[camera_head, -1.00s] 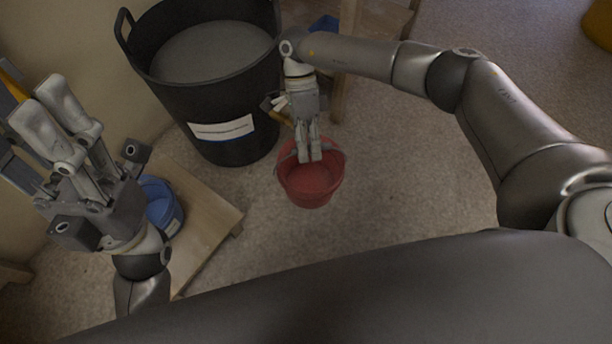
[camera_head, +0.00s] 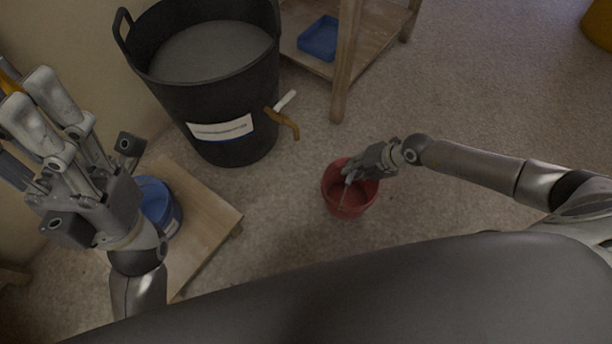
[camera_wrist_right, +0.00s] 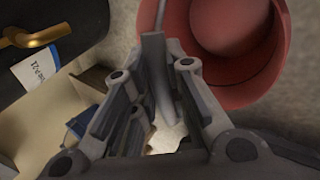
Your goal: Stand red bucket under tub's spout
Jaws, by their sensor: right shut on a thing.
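The red bucket (camera_head: 348,208) is upright at mid-picture, right of and nearer than the tub's spout, not under it. My right gripper (camera_head: 350,176) is shut on the bucket's handle at its rim. In the right wrist view a grey handle strip (camera_wrist_right: 155,70) runs between the fingers, beside the red bucket (camera_wrist_right: 262,82). I cannot tell whether the bucket touches the floor. The black tub (camera_head: 225,105) holds grey matter. Its brass spout (camera_head: 287,124) with a white lever (camera_head: 285,101) sticks out low on the right.
A low wooden platform (camera_head: 205,215) with a blue container (camera_head: 158,205) stands at the left. A wooden shelf (camera_head: 345,70) with a blue tray (camera_head: 319,38) stands behind the spout. The floor (camera_head: 290,185) between spout and bucket is clear.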

